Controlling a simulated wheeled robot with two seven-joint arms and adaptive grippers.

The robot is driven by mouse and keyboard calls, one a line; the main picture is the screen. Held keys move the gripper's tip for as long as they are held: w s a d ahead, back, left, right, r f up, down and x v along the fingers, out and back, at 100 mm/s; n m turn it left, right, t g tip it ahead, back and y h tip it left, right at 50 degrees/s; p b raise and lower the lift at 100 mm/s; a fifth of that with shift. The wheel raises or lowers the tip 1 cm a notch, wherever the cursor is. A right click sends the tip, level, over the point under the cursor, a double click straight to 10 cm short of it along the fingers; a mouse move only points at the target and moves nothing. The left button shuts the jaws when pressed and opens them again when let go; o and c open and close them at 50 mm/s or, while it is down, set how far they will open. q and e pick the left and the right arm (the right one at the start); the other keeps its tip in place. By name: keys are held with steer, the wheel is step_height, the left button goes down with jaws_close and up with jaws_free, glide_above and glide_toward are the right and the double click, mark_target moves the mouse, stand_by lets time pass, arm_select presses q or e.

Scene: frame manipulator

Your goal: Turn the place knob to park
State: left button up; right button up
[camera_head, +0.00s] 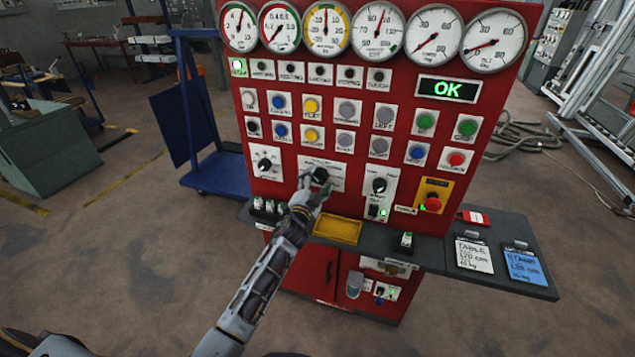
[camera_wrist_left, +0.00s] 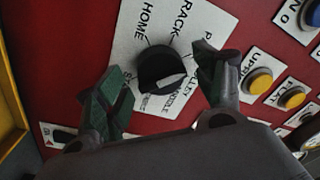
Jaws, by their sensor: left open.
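The place knob (camera_head: 320,175) is a black rotary selector on a white label plate in the middle of the red panel. In the left wrist view the knob (camera_wrist_left: 163,70) has a white pointer mark, and HOME and RACK show on its plate. A word starting with P is mostly hidden behind a finger. My left gripper (camera_head: 313,190) reaches up to the knob from below. In the left wrist view its green-padded fingers (camera_wrist_left: 167,82) are open, one on each side of the knob, with gaps visible. My right gripper is not in view.
Similar black knobs sit left (camera_head: 265,163) and right (camera_head: 380,185) on the panel. A red emergency button (camera_head: 433,203) is farther right. A shelf with a yellow tray (camera_head: 337,230) and clipboards (camera_head: 474,256) lies below. Coloured buttons (camera_head: 312,105) and gauges (camera_head: 328,30) are above.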

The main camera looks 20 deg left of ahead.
arm_select(q)
steer(key=s, duration=1.1)
steer(key=shift+s+a+f, duration=0.15)
steer(key=shift+a+f, duration=0.05)
steer(key=shift+f, duration=0.25)
stand_by(0.7)
